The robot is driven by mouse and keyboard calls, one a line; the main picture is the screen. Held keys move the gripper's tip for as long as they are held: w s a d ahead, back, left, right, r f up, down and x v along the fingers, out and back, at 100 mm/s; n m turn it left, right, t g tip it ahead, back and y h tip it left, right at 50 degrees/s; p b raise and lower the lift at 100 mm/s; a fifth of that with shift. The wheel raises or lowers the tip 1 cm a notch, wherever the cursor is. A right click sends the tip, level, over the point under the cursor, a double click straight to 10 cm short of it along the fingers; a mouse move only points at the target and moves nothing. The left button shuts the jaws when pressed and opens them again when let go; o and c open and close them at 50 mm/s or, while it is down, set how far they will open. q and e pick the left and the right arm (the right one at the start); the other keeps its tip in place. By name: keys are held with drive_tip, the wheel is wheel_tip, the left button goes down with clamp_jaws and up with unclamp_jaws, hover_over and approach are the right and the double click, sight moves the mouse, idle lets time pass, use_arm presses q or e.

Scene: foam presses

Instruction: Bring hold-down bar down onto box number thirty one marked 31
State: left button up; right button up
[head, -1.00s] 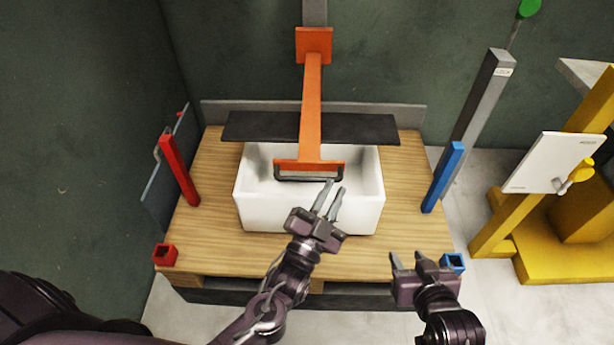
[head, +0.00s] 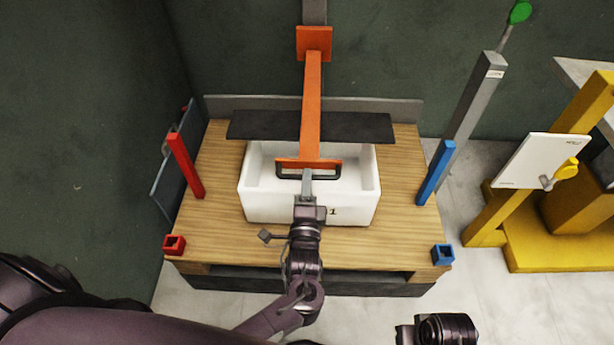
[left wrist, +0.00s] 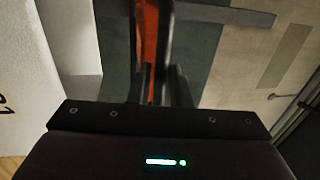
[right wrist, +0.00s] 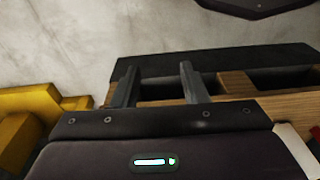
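The orange hold-down bar (head: 312,110) reaches forward from the back, its crosspiece and dark handle (head: 334,174) above the white box (head: 262,206). A printed 1 shows on the box front, the rest hidden by my left arm; part of the marking also shows on the box in the left wrist view (left wrist: 35,75). My left gripper (head: 307,176) is at the handle, its fingers apart with the dark handle seen between them in the left wrist view (left wrist: 162,75). I cannot tell whether they touch it. My right gripper (right wrist: 157,80) is open and empty, low at the front.
The box stands on a wooden pallet-like table (head: 215,225). Red post (head: 186,165) and red socket (head: 174,245) are left; blue post (head: 435,172) and blue socket (head: 442,254) right. A grey lever with green knob (head: 519,12) and a yellow stand (head: 540,235) stand farther right.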

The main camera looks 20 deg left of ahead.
use_arm(q)
drive_tip(key=shift+w+a+r, duration=0.15)
drive_tip(key=shift+w+a, duration=0.05)
drive_tip(key=shift+w, duration=0.5)
use_arm(e)
drive_tip(key=shift+r, duration=0.3)
use_arm(q)
clamp_jaws()
